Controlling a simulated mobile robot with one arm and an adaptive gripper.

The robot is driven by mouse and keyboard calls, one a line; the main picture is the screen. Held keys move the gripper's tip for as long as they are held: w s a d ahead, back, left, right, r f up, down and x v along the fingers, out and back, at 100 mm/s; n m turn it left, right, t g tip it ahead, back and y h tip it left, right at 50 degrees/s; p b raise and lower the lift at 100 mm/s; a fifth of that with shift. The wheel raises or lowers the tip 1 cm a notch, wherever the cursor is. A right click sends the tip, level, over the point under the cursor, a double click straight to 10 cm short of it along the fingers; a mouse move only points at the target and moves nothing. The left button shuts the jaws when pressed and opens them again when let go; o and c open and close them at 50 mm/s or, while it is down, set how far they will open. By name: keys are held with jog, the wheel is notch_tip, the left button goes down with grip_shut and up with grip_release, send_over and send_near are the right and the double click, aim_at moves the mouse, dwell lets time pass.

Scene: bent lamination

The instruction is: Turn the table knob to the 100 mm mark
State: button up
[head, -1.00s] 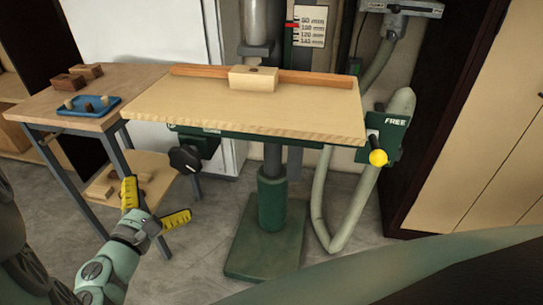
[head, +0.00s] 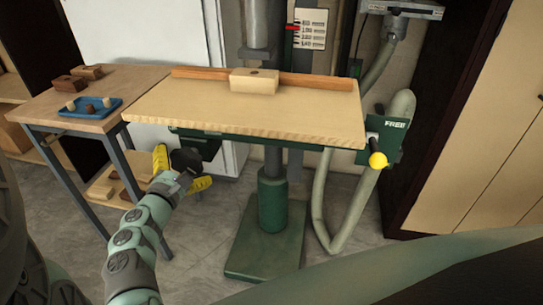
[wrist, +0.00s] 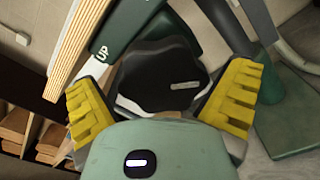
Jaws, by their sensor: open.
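The black table knob (head: 186,160) is under the left front of the wooden table (head: 245,118). It also shows in the wrist view (wrist: 150,70), with a pale mark on its face. My gripper (head: 181,171) is open, with its yellow fingers on either side of the knob. In the wrist view the knob lies between the fingers; I cannot tell whether they touch it. The scale card (head: 311,28) stands behind the table, with a red pointer (head: 291,28) beside its upper marks. Its numbers are too blurred now to read exactly.
A yellow-balled lever (head: 378,160) beside a plate marked FREE is at the table's right. A wooden block (head: 254,82) lies on the table against an orange fence. A side table with a blue tray (head: 90,107) stands left. A grey hose hangs at right.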

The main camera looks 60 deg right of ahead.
jog(key=shift+s, duration=0.1)
jog(key=c, duration=0.9)
jog(key=shift+c, duration=0.2)
jog(key=shift+f, duration=0.15)
